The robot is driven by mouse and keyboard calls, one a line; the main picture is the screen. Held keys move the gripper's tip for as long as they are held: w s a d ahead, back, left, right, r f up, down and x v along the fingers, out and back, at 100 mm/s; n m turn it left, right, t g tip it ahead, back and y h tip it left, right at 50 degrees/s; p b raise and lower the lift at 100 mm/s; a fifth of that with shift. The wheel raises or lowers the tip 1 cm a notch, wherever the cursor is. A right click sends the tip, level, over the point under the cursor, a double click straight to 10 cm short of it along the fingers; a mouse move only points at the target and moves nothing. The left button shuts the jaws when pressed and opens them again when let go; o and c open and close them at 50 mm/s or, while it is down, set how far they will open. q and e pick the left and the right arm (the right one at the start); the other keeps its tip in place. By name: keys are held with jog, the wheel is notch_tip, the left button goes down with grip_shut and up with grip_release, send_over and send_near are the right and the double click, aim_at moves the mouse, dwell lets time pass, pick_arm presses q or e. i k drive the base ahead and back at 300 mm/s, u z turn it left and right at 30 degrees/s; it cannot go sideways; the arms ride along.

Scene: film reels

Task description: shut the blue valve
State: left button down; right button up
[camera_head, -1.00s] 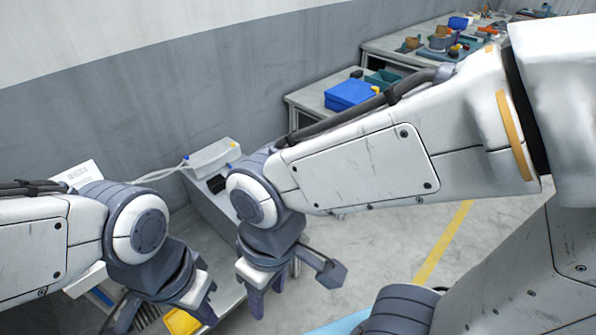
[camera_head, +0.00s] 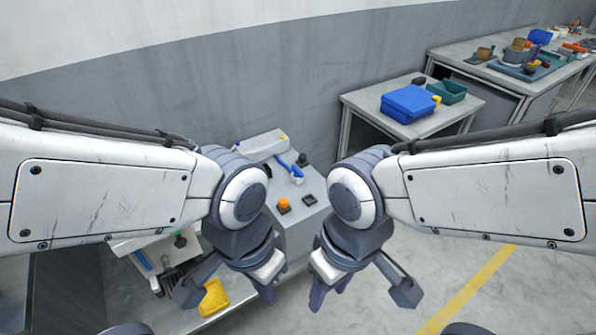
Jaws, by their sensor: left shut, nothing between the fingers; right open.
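My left gripper (camera_head: 268,291) is shut and empty, pointing down in front of the unit, below and left of the lever in the picture. My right gripper (camera_head: 328,290) is open and empty, pointing down, below and right of the lever. Neither gripper touches the lever. My wrists hide parts of the unit's left and right sides.
An orange knob (camera_head: 284,204) and a black switch (camera_head: 309,199) are on the unit's top, with a pale box (camera_head: 261,145) behind. A yellow object (camera_head: 213,297) lies lower left. A side table (camera_head: 373,111) with a blue case (camera_head: 409,103) stands at right. Floor is clear lower right.

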aim_at(297, 173)
jog(key=u, duration=0.3)
jog(key=i, duration=0.85)
jog(key=u, duration=0.65)
